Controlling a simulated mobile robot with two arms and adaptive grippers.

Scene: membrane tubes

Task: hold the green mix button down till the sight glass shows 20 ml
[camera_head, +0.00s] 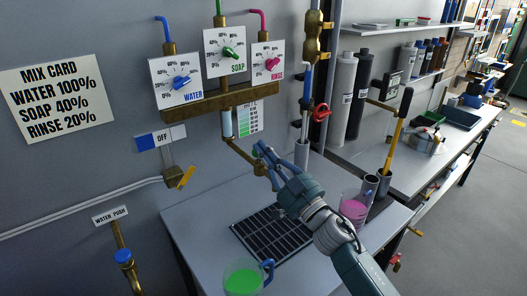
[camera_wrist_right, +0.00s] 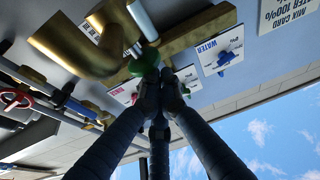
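The green mix button (camera_wrist_right: 146,63) shows in the wrist view beneath the brass pipework; in the head view my fingers hide it. My right gripper (camera_head: 259,150) has its fingers drawn together. In the wrist view, its dark fingertips (camera_wrist_right: 160,82) are at the button; whether they press it I cannot tell. The sight glass (camera_head: 227,122) is a short clear tube under the brass manifold, beside a white and green chart (camera_head: 250,117). Its level is too small to read. My left gripper is not in view.
Water (camera_head: 176,80), soap (camera_head: 224,52) and rinse (camera_head: 267,62) dials sit above the brass manifold (camera_head: 205,101). A green-filled jug (camera_head: 243,279) and a pink-filled one (camera_head: 353,210) stand near the drain grate (camera_head: 277,236). A red valve handle (camera_head: 320,112) is to the right.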

